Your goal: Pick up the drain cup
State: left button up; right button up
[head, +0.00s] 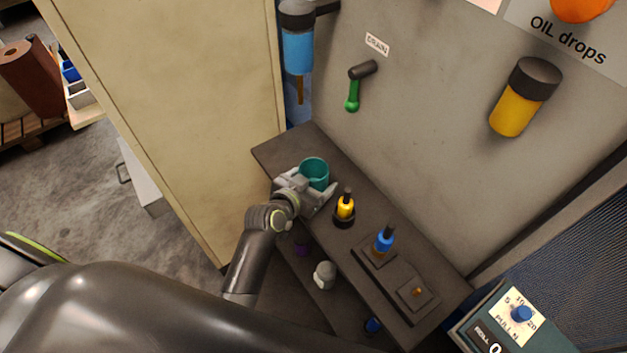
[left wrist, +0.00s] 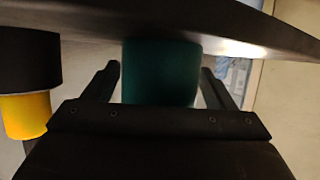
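The drain cup is a teal, open-topped cup (head: 314,172) standing upright on the dark shelf (head: 300,143) near its far left end. My left gripper (head: 308,186) is at the cup with one finger on each side. In the left wrist view the cup (left wrist: 160,72) shows between the two fingers, with narrow gaps beside it, so the gripper looks open around it. Contact with either finger cannot be made out. My right gripper is not in view.
A yellow bottle (head: 345,208) in a black base stands right of the cup. A blue bottle (head: 384,241) stands farther right on a raised block. Above are a green-handled drain lever (head: 353,95) and a blue reservoir (head: 298,50) on the wall.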

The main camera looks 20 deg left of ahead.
pick_arm(q)
jog(key=c, duration=0.9)
